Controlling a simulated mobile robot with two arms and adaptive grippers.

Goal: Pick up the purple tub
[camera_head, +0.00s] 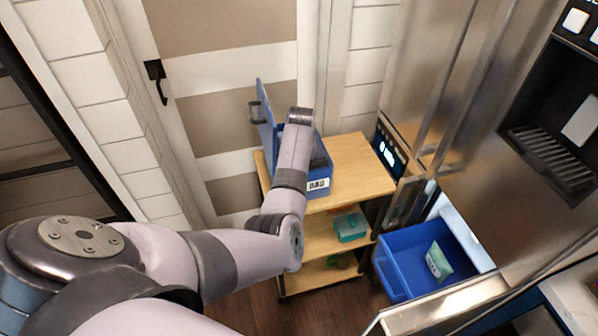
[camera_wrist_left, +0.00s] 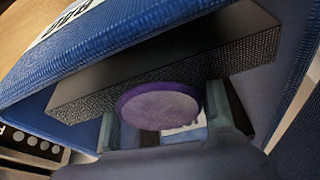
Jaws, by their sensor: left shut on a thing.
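The purple tub (camera_wrist_left: 158,108) shows in the left wrist view as a round purple lid between my fingers. My left gripper (camera_wrist_left: 162,122) is shut on it, with one finger at each side. The tub is inside a blue box (camera_wrist_left: 140,25), close to a dark textured block (camera_wrist_left: 165,62). In the head view my left arm reaches down into the same blue box (camera_head: 325,172), which stands on a wooden cart (camera_head: 362,165). There the arm and box hide the tub and fingertips. My right gripper is not in view.
The box's blue lid (camera_head: 265,120) stands open at its left. A teal container (camera_head: 350,227) sits on the cart's middle shelf. A blue bin (camera_head: 400,268) with a green packet (camera_head: 438,262) is at the right, near steel appliances (camera_head: 490,150). The cart top's right side is clear.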

